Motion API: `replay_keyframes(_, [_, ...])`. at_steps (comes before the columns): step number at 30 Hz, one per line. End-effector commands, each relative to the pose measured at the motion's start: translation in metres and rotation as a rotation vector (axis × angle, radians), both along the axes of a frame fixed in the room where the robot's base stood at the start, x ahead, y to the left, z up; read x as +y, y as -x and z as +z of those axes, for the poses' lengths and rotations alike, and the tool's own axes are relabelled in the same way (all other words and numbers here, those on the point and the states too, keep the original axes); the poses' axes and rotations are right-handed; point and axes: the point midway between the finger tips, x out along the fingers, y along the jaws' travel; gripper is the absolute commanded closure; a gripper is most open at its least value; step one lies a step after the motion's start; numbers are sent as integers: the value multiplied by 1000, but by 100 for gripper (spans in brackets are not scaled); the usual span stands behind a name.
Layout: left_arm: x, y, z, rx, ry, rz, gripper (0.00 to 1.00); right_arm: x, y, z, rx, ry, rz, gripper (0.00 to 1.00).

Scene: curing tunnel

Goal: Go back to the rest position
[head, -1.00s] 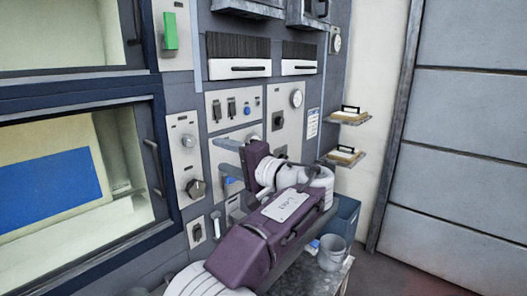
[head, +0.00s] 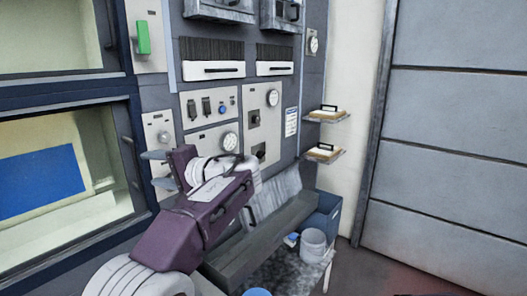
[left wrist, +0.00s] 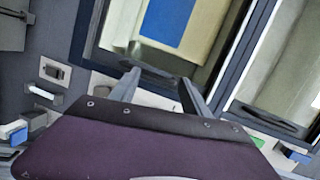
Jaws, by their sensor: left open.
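My left gripper (head: 158,168) is in front of the panel of knobs and switches in the head view, at the end of my purple and white arm. Its two grey fingers are apart with nothing between them. In the left wrist view the open fingers (left wrist: 160,88) point toward the window frame of the tunnel, apart from it as far as I can tell. My right gripper is in neither view.
The tunnel window (head: 50,160) with a blue sheet inside is at the left. A grey bench (head: 260,235), a white bucket (head: 313,243) and a blue bin (head: 325,215) stand low at centre right. Two small shelves (head: 325,154) hold brushes. Floor at the right is clear.

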Motion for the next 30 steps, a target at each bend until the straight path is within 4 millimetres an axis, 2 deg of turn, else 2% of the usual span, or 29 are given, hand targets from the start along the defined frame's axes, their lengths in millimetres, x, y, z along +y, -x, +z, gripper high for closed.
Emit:
replay_keyframes(1, [15, 6, -17, 49, 31, 12, 45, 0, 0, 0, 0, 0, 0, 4])
replay_keyframes(5, [44, 26, -82, 201, 168, 19, 45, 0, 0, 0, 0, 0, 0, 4])
replay_keyframes(8, [58, 57, -151, 329, 337, 24, 45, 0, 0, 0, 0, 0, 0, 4])
replay_keyframes(9, [58, 76, -182, 378, 425, 28, 45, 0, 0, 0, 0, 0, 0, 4])
replay_keyframes(11, [53, 106, -229, 438, 569, 40, 45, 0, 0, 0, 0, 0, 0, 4])
replay_keyframes(12, [45, 129, -259, 468, 671, 52, 45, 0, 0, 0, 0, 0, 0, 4])
replay_keyframes(15, [13, 186, -324, 500, 928, 101, 45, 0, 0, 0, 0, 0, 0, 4])
replay_keyframes(18, [-27, 232, -369, 478, 1155, 166, 45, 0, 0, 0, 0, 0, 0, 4])
replay_keyframes(21, [-61, 261, -399, 419, 1321, 234, 45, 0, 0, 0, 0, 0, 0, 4])
replay_keyframes(22, [-67, 263, -404, 391, 1358, 248, 45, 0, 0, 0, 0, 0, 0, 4])
replay_keyframes(26, [-77, 243, -405, 284, 1417, 222, 45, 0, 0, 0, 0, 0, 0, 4])
replay_keyframes(30, [-77, 241, -405, 281, 1415, 213, 45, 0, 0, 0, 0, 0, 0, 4])
